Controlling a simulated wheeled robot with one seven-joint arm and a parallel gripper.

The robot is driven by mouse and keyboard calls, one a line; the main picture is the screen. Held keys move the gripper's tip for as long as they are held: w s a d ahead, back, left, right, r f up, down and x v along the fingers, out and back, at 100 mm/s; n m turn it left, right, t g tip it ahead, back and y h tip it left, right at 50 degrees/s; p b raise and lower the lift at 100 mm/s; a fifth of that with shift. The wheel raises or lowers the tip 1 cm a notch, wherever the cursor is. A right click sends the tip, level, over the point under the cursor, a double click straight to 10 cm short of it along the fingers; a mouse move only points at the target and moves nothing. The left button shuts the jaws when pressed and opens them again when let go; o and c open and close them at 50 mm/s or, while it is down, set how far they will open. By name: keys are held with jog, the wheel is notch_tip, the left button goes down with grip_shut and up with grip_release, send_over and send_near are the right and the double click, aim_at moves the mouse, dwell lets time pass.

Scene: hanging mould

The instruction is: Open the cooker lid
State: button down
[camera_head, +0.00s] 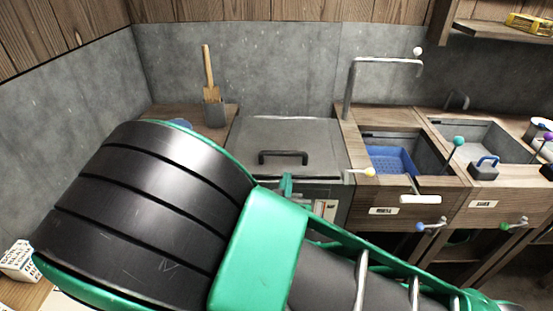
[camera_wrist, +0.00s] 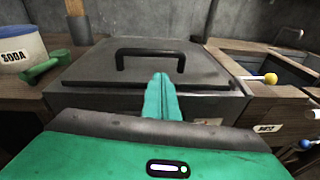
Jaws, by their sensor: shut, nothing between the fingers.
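The cooker lid (camera_head: 276,134) is a flat dark grey square panel, lying closed on the cooker in the middle of the head view. It has a black bar handle (camera_head: 283,154) near its front edge. In the wrist view the lid (camera_wrist: 90,68) fills the middle and its handle (camera_wrist: 150,52) stands up from it. My gripper (camera_head: 286,184) is green; in the wrist view its fingers (camera_wrist: 160,80) are shut together and empty. They point toward the lid's front edge, just in front of the handle. I cannot tell whether they touch the lid. My arm hides part of the cooker's front.
Right of the cooker is a sink with a blue basket (camera_head: 390,160), a tap (camera_head: 350,85) and a yellow-knobbed lever (camera_head: 367,172). A wooden-handled spatula (camera_head: 210,90) stands behind left. A SODA tub (camera_wrist: 20,48) and a green dumbbell-shaped object (camera_wrist: 42,68) lie left.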

aim_at(278, 168)
jog(key=shift+a+f+n+y, duration=0.1)
jog(key=shift+a+n+y, duration=0.5)
jog(key=shift+a, duration=0.55)
jog(key=shift+w+a, duration=0.1)
jog(key=shift+w, duration=0.2)
jog(key=w, duration=0.3)
jog(key=w+f, duration=0.1)
jog(key=w, duration=0.5)
jog(key=shift+f, duration=0.15)
